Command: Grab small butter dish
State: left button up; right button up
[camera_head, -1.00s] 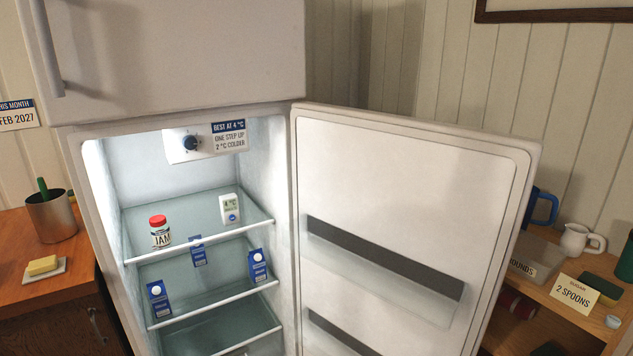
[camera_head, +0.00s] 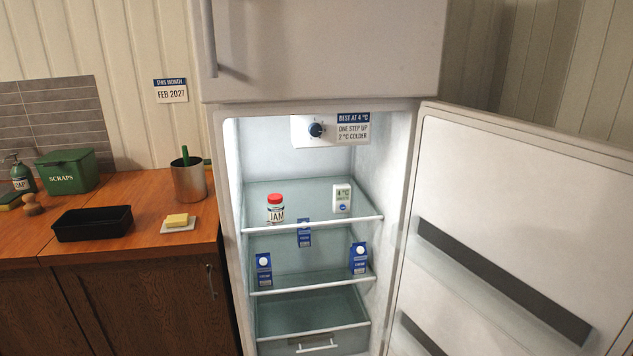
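The small butter dish (camera_head: 181,228) is a flat white square dish on the wooden counter left of the fridge. A yellow block of butter (camera_head: 177,220) sits on it. The dish lies near the counter's front edge, in front of a metal utensil pot. Neither of my grippers shows in the head view.
The metal pot (camera_head: 189,182) stands behind the dish, and a black tray (camera_head: 92,223) lies to its left. A green scraps bin (camera_head: 68,170) is further back. The fridge (camera_head: 325,60) stands open, its door (camera_head: 500,230) swung right; jam (camera_head: 275,209) and cartons are inside.

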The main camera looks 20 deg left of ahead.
aim_at(179, 223)
jog(key=u, duration=1.45)
